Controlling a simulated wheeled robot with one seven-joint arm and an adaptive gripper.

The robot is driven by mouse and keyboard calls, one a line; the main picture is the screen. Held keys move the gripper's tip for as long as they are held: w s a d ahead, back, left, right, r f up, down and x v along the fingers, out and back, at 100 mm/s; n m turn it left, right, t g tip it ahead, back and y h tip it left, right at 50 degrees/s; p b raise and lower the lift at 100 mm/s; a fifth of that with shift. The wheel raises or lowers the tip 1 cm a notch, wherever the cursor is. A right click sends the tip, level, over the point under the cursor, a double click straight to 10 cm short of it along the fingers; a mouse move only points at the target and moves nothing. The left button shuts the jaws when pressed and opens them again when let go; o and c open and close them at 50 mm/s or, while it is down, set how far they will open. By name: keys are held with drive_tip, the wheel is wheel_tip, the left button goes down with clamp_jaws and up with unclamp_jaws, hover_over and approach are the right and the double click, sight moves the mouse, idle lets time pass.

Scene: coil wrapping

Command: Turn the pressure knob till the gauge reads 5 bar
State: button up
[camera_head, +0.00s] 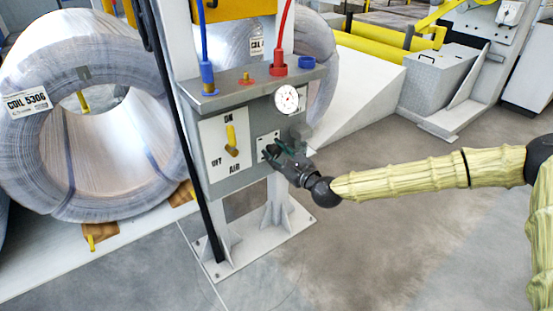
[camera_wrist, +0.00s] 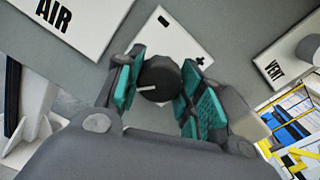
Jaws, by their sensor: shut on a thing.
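The pressure knob (camera_wrist: 158,78) is a black round knob with a white pointer line, on a white plate marked with a plus (camera_wrist: 178,38) in the wrist view. My gripper (camera_wrist: 162,88) has its teal-padded fingers on both sides of the knob and is shut on it. In the head view my gripper (camera_head: 275,152) is at the front of the grey air panel (camera_head: 245,112) and hides the knob. The round white gauge (camera_head: 287,99) is on the panel just above my gripper. Its needle is too small to read.
A yellow lever (camera_head: 231,140) stands on the panel's AIR plate (camera_head: 222,158), left of my gripper. Blue (camera_head: 204,40) and red (camera_head: 284,30) hoses rise from the panel top. A wrapped coil (camera_head: 60,150) stands at left. Open floor (camera_head: 370,240) lies at right.

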drive_tip(key=shift+m+b, duration=0.4)
drive_tip(key=shift+m, duration=0.2)
drive_tip(key=o, duration=1)
drive_tip(key=v, duration=1.2)
